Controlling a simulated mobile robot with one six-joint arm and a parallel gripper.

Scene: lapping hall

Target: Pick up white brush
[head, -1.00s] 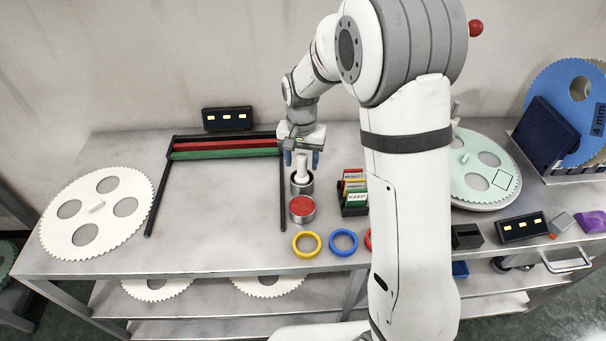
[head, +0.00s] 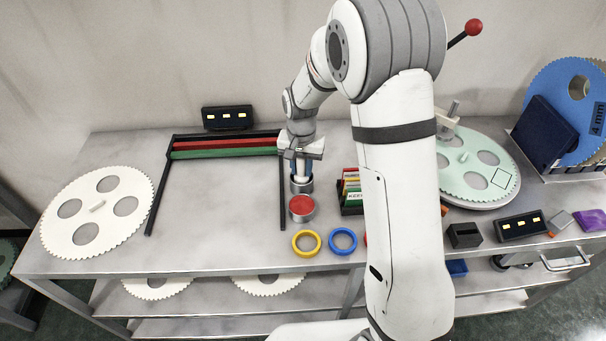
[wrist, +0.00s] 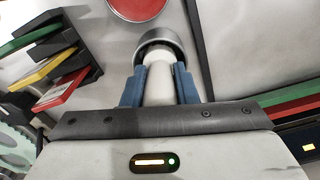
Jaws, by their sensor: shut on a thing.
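The white brush (wrist: 158,80) stands upright with its lower end inside a round metal cup (wrist: 150,40). In the head view the cup (head: 301,186) is on the bench just behind a red-topped tin, and the brush is mostly hidden by my fingers. My gripper (head: 301,170) points down over the cup. In the wrist view its blue fingers (wrist: 158,86) are on both sides of the white handle and shut on it. The brush's bristle end is hidden in the cup.
The red-topped tin (head: 301,207) is close in front of the cup. A black frame with red and green bars (head: 222,149) lies left. A card holder (head: 350,205) stands right. Yellow (head: 307,242) and blue (head: 343,241) rings lie in front. Open bench lies inside the frame.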

